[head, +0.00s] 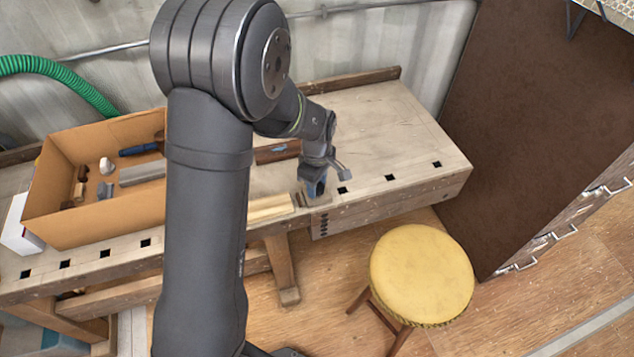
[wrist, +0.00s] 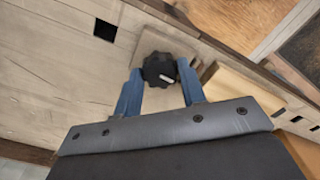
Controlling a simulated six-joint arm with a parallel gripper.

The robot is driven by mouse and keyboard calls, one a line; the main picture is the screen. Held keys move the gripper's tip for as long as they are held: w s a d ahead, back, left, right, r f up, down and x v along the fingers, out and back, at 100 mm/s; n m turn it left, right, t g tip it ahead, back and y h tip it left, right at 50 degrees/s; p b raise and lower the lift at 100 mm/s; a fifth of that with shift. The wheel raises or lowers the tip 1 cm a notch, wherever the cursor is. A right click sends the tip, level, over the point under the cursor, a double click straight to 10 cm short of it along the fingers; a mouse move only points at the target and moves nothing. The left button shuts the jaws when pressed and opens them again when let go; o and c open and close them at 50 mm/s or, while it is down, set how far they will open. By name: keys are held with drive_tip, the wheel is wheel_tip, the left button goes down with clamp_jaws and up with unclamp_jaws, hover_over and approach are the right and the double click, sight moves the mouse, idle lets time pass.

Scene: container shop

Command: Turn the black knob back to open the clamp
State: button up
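The black knob (wrist: 159,70) is round and lobed, with a short white mark near its lower right edge. It shows in the wrist view in front of a pale wooden block (wrist: 185,47) at the bench edge. My gripper (wrist: 160,72) has its two blue fingers on either side of the knob, with their tips close to its rim. I cannot tell whether they touch it. In the head view my gripper (head: 314,187) points down at the front edge of the bench. The knob and most of the clamp are hidden there.
A pale wooden strip (head: 270,208) lies along the wooden bench (head: 400,130) just left of my gripper. An open cardboard box (head: 110,215) with tools stands further left. A yellow stool (head: 421,273) stands in front. The bench top to the right is clear.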

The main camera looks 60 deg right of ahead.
drive_tip(key=o, duration=0.4)
drive_tip(key=shift+r, duration=0.1)
wheel_tip(320, 180, up, 17)
drive_tip(key=shift+r, duration=0.15)
idle(0.7)
wheel_tip(320, 180, down, 18)
drive_tip(key=shift+r, duration=0.25)
idle(0.3)
